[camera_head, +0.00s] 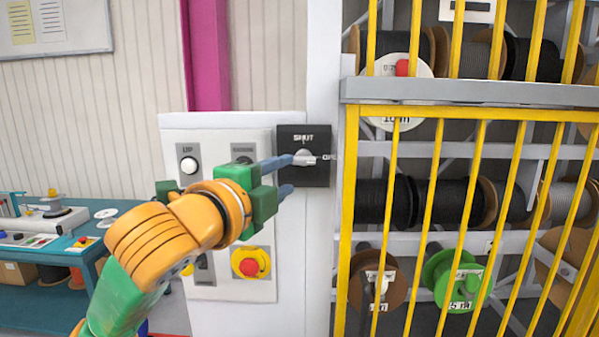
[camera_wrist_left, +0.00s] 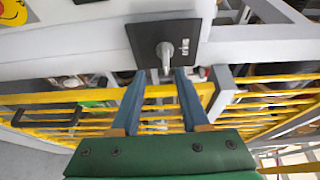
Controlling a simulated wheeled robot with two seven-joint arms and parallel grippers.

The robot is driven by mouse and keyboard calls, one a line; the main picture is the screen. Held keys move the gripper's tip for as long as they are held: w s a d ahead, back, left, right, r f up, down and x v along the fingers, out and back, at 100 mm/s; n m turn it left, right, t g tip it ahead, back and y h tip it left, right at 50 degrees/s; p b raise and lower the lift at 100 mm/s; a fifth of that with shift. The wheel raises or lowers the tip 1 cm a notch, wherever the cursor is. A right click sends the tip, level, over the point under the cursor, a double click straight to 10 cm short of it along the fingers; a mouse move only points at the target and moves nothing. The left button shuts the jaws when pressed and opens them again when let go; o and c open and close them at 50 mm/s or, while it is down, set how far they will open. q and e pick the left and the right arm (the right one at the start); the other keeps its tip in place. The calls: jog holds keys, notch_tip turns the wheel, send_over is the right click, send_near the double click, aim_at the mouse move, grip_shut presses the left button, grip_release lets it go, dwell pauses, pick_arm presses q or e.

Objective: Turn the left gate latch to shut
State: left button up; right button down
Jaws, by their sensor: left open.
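The left gate latch is a black square plate (camera_head: 318,178) with a grey lever handle (camera_head: 305,157) on the white post. SHUT is printed at its top and a partly hidden label sits at its right. The handle points right, toward that label. In the left wrist view the handle (camera_wrist_left: 165,52) points down toward the gap between my fingers. My left gripper (camera_head: 288,175) is open, its two blue fingers reaching toward the plate. In the wrist view the fingertips (camera_wrist_left: 160,73) lie to either side of the handle's end; contact cannot be told. My right gripper is out of view.
A white control panel (camera_head: 180,135) with buttons and a red emergency stop (camera_head: 249,267) is behind my left arm. Yellow gate bars (camera_head: 425,190) and a grey rail (camera_head: 470,92) stand right of the latch, with cable reels behind. A blue bench (camera_head: 45,250) is at left.

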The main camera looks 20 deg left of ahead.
aim_at(300, 162)
pick_arm(q)
jog(key=shift+w+r+p, duration=0.7)
jog(key=shift+w+p, duration=0.2)
jog(key=w, duration=0.1)
jog(key=w+p, duration=0.1)
jog(key=w, duration=0.1)
jog(key=w+p, duration=0.1)
jog(key=shift+w+d+f, duration=0.2)
jog(key=shift+w+d, duration=0.15)
jog(key=shift+w, duration=0.05)
jog(key=shift+w+f, duration=0.1)
jog(key=shift+w, duration=0.2)
jog(key=shift+s, duration=0.15)
jog(key=shift+s, duration=0.1)
grip_shut()
